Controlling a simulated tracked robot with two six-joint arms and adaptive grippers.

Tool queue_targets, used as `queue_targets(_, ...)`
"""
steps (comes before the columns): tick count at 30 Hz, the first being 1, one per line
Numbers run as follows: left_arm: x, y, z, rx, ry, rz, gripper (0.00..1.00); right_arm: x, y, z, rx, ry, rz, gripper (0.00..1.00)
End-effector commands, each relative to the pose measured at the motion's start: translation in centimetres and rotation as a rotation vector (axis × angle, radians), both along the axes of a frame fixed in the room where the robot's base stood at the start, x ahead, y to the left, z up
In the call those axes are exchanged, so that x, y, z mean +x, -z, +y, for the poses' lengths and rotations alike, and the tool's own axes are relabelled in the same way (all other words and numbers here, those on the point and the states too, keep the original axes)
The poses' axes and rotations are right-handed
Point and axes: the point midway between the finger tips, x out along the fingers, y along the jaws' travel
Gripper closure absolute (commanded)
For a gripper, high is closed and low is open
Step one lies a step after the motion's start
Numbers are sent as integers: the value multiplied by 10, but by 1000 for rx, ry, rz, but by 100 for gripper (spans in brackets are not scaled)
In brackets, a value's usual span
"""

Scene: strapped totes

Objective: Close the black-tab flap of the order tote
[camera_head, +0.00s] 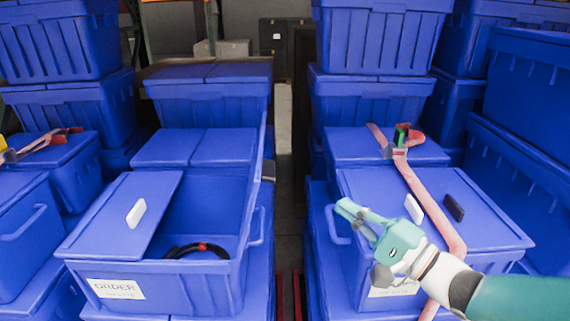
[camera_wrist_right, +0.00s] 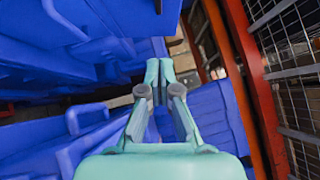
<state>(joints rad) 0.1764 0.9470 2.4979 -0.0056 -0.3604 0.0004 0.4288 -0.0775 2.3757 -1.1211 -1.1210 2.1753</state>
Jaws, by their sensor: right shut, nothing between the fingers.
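The blue order tote (camera_head: 215,290), with a white "ORDER" label, stands left of centre in the head view. Its white-tab flap (camera_head: 110,222) lies closed over the left half. Its black-tab flap (camera_head: 256,180) stands up, seen nearly edge-on, along the right side; a dark piece at its outer face looks like the black tab (camera_head: 269,170). A black coil with a red tie (camera_head: 197,249) lies inside. My right gripper (camera_head: 345,208) is shut and empty, right of the raised flap and apart from it; it also shows in the right wrist view (camera_wrist_right: 160,68). My left gripper is out of view.
A closed blue tote (camera_head: 490,225) with white and black tabs and a pink strap (camera_head: 425,195) stands on the right, partly behind my right arm. A narrow gap (camera_head: 286,150) separates the stacks. Orange posts and mesh (camera_wrist_right: 245,85) show in the wrist view.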

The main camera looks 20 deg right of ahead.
Motion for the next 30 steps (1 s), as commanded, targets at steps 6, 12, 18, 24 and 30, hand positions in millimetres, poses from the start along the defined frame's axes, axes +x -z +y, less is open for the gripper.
queue_targets(6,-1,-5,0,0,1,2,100,26,-5,15,2,-7,1,100)
queue_targets(12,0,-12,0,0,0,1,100,62,-12,35,1,-7,3,100)
queue_targets(18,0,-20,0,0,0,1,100,87,-20,59,1,-8,0,100)
queue_targets(24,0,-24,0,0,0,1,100,93,-24,79,0,-4,1,100)
queue_targets(30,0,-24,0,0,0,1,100,95,-25,84,0,-2,2,100)
